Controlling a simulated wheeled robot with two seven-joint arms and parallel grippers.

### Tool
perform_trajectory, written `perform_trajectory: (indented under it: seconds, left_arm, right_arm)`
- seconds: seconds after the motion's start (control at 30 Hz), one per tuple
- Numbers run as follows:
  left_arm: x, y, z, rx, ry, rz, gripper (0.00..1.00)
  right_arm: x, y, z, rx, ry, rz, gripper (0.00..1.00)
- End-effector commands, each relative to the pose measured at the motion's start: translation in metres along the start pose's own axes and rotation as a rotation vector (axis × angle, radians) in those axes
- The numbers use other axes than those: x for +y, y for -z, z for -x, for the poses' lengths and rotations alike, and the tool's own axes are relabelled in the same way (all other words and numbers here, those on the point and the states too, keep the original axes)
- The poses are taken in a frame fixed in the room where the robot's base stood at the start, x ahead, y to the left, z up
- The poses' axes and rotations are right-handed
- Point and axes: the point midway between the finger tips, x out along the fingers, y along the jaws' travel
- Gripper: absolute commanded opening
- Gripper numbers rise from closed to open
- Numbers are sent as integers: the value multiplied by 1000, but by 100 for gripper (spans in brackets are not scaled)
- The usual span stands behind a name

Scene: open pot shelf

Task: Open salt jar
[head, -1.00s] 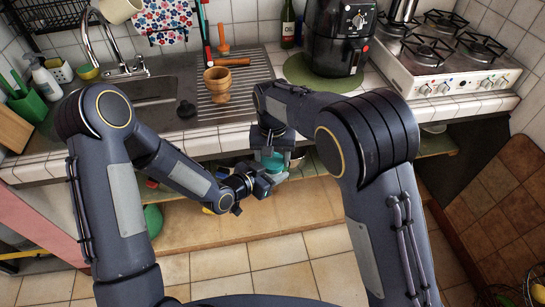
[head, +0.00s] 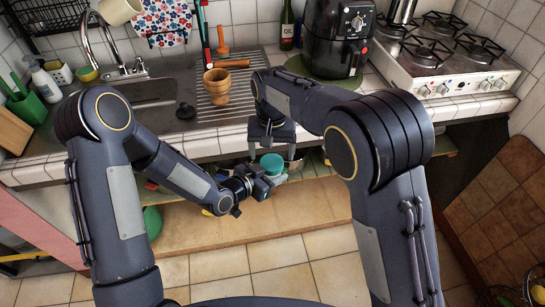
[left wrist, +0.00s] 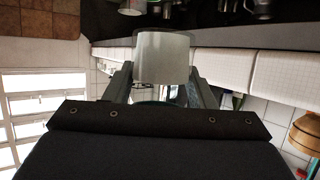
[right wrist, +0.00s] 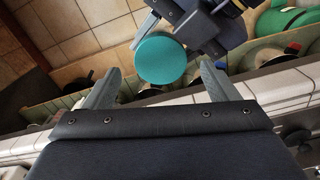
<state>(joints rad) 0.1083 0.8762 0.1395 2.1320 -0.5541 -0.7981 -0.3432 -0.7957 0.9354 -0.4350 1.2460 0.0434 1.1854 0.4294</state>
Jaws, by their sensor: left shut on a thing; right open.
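The salt jar has a round teal lid (head: 272,163), seen from above in the right wrist view (right wrist: 160,60). Its pale, see-through body (left wrist: 162,58) stands between the fingers of my left gripper (left wrist: 160,78) in the left wrist view. My left gripper (head: 268,183) is shut on the jar and holds it in front of the counter edge. My right gripper (head: 271,152) is open above the jar, fingers spread wide on either side of the lid with gaps visible. The lid looks seated on the jar; the rim between them is hidden.
The tiled counter edge (head: 222,143) runs close behind both grippers. A wooden mortar (head: 217,86), a black air fryer (head: 338,38) and a gas stove (head: 450,60) stand on the counter. The floor in front is clear.

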Motion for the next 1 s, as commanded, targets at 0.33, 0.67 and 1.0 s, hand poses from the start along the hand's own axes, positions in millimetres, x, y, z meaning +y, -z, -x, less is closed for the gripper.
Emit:
perform_trajectory:
  seconds: [0.33, 0.67, 1.0]
  left_arm:
    - [0, 0, 0, 1, 0, 0, 0]
    - [0, 0, 0, 1, 1, 0, 0]
    - [0, 1, 0, 1, 0, 0, 0]
  right_arm:
    - [-1, 1, 39, 4, 2, -126, 76]
    - [0, 0, 13, -3, -4, -161, 76]
    - [0, 0, -31, -1, -2, -160, 76]
